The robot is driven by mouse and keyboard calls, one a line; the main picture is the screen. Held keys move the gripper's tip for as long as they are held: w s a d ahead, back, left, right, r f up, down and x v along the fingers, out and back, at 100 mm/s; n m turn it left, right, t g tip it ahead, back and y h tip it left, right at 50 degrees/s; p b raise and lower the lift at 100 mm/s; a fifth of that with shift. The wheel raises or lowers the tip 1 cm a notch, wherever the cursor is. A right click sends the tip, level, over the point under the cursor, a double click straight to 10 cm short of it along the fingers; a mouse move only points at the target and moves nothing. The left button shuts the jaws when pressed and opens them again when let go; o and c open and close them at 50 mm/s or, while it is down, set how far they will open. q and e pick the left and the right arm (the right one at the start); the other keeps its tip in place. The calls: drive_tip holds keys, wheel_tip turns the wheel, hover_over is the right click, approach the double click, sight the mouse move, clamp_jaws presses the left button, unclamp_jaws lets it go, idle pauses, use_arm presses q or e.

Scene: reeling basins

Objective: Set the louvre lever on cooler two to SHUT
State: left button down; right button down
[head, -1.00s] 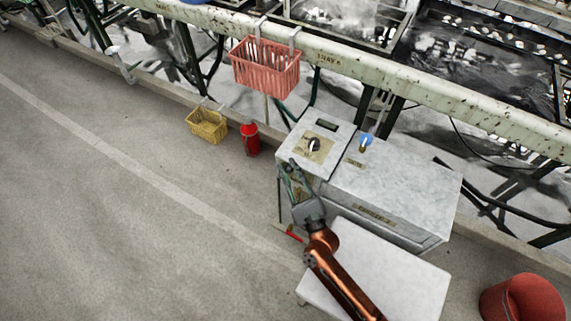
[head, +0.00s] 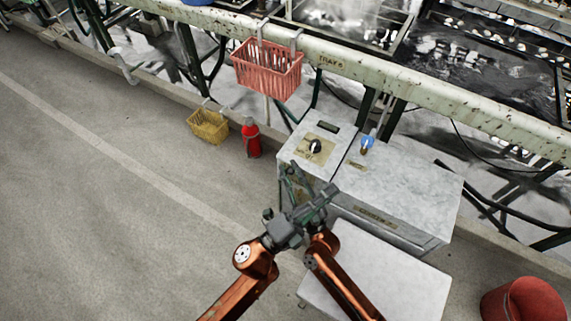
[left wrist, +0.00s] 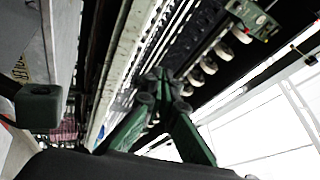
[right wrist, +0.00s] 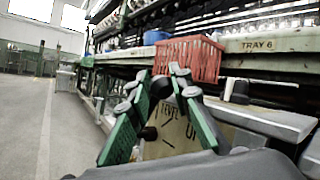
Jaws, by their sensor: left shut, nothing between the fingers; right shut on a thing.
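The grey cooler cabinet (head: 405,190) stands right of centre in the head view, with a front label too small to read surely. A black lever or knob (head: 315,146) sits on a tan lettered plate (head: 327,156) on its left top. The plate shows between the fingers in the right wrist view (right wrist: 175,137). The lettering is partly hidden, so I cannot read the lever's setting. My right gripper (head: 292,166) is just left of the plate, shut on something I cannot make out. My left gripper (head: 329,190), crossing near it, is shut and empty, fingertips together (left wrist: 158,78).
A red basket (head: 266,70) hangs from the tray rail (head: 400,78) behind. A red tub (head: 523,300) is at lower right.

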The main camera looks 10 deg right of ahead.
drive_tip(key=shift+w+d+f, duration=0.1)
drive_tip(key=shift+d, duration=0.2)
use_arm(q)
drive_tip(key=s+d+r+m+g+h, duration=0.1)
drive_tip(key=s+d+r+m+g, duration=0.2)
drive_tip(key=s+d+m+g, duration=0.95)
wheel_tip(320, 180, down, 8)
drive_tip(key=m+g+y, duration=0.4)
drive_tip(key=m+y, duration=0.4)
drive_tip(key=m, duration=0.5)
drive_tip(key=w+a+f+m+t+y, duration=0.3)
drive_tip(key=w+a+m+t+y, duration=0.15)
drive_tip(key=w+a+y, duration=0.65)
use_arm(e)
drive_tip(key=shift+f, duration=0.1)
use_arm(q)
drive_tip(key=w+a+r+n+t+y, duration=0.1)
drive_tip(key=w+a+r+t+y, duration=0.35)
drive_tip(key=w+a+r, duration=0.75)
drive_tip(key=w+d+f, duration=0.1)
drive_tip(key=w+f, duration=0.2)
drive_tip(key=f, duration=0.7)
drive_tip(key=shift+w+f, duration=0.2)
drive_tip(key=shift+f, duration=0.1)
